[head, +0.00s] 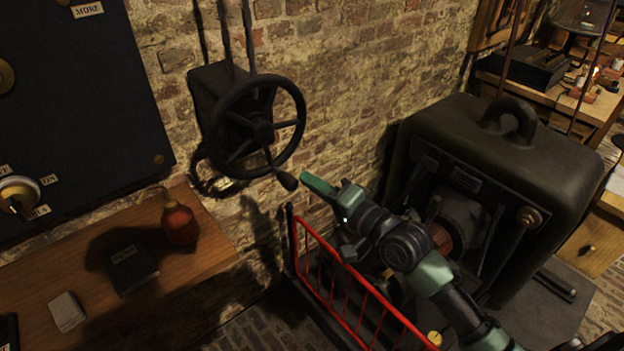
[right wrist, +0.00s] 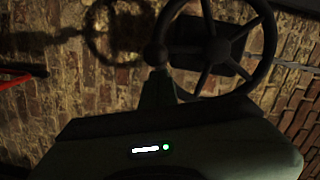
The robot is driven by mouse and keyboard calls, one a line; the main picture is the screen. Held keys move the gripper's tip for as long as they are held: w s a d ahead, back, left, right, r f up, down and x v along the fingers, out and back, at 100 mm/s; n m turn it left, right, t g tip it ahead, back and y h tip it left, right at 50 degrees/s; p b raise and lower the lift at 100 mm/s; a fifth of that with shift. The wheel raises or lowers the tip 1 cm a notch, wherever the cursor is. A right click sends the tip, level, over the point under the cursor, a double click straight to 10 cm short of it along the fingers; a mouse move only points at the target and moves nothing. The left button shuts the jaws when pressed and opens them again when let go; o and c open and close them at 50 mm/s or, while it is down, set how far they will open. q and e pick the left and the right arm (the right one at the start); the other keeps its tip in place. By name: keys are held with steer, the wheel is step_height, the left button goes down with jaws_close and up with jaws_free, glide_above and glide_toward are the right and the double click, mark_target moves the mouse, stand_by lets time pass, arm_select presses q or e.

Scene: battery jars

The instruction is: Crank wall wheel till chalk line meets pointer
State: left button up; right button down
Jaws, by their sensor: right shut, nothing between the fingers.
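The black spoked wall wheel (head: 263,130) is mounted on a dark box on the brick wall. Its crank handle (head: 287,180) sticks out at the wheel's lower right. My right gripper (head: 306,179) is shut and empty, with its green fingertips just right of the handle's knob. In the right wrist view the wheel (right wrist: 217,50) fills the upper right, and the knob (right wrist: 156,54) is right at the tips of my gripper (right wrist: 157,82). I cannot tell whether they touch. I cannot make out a chalk line or a pointer. My left gripper is not in view.
A red railing (head: 345,283) stands below my right arm. A large dark machine (head: 490,125) stands to the right. A wooden table (head: 205,262) at lower left holds a reddish bottle (head: 179,226). A dark panel (head: 75,90) hangs at left.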

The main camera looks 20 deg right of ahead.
steer(key=shift+f, duration=0.1)
steer(key=shift+s+a+f+m+p, duration=0.15)
steer(key=shift+a+m+p, duration=0.05)
steer(key=shift+a+p, duration=0.15)
steer(key=shift+s+a+f+m+p, duration=0.1)
steer(key=shift+a+m+p, duration=0.1)
steer(key=shift+a+p, duration=0.15)
